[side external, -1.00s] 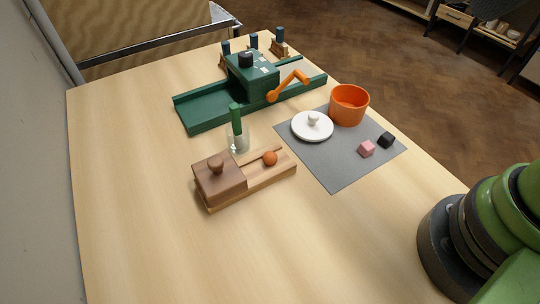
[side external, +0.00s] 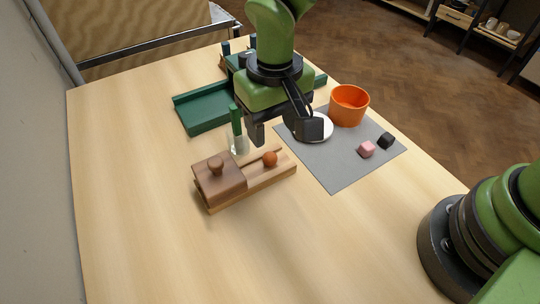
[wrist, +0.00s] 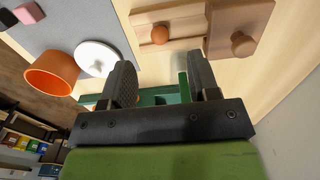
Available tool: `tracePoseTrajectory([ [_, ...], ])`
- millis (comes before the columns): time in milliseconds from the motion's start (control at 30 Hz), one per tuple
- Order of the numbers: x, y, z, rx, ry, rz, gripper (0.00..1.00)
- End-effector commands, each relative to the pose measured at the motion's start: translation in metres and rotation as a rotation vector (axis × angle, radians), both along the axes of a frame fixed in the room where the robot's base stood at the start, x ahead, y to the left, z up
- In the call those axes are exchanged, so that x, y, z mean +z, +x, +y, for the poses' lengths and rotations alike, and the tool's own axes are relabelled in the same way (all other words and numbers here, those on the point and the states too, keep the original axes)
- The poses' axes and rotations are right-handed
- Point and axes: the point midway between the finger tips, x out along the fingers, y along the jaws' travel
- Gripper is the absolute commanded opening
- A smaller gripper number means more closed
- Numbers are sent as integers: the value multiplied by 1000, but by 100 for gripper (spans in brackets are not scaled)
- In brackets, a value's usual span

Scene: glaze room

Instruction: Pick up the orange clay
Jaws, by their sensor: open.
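The orange clay (side external: 270,158) is a small ball in the open part of a wooden box (side external: 268,182). It also shows in the wrist view (wrist: 160,34), near the top. The box's wooden lid (side external: 221,178) with a round knob covers its left part in the side view and leaves the clay uncovered. My gripper (side external: 286,136) hangs above and behind the box, its two dark fingers wide apart with nothing between them. In the wrist view my gripper (wrist: 160,75) is open, and the clay lies beyond the fingertips, apart from them.
A clear cup with a green-handled tool (side external: 237,125) stands close behind the box. A green press (side external: 205,110) is partly hidden by my arm. A grey mat (side external: 340,172) holds a white lid, orange pot (side external: 349,106), pink cube and black cube. The front table is clear.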

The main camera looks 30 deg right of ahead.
Motion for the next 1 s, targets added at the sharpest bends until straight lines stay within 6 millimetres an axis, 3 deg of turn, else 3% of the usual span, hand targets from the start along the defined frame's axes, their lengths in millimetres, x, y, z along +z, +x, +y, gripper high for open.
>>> tracePoseTrajectory([
  [100,-19,-1,-1,-2,-2,4,55],
  [367,-43,2,-2,-2,-1,2,55],
  [600,-78,5,-4,-2,0,3,55],
  [900,-84,5,-3,-2,2,0,55],
  [1000,-83,5,-3,-2,2,0,35],
])
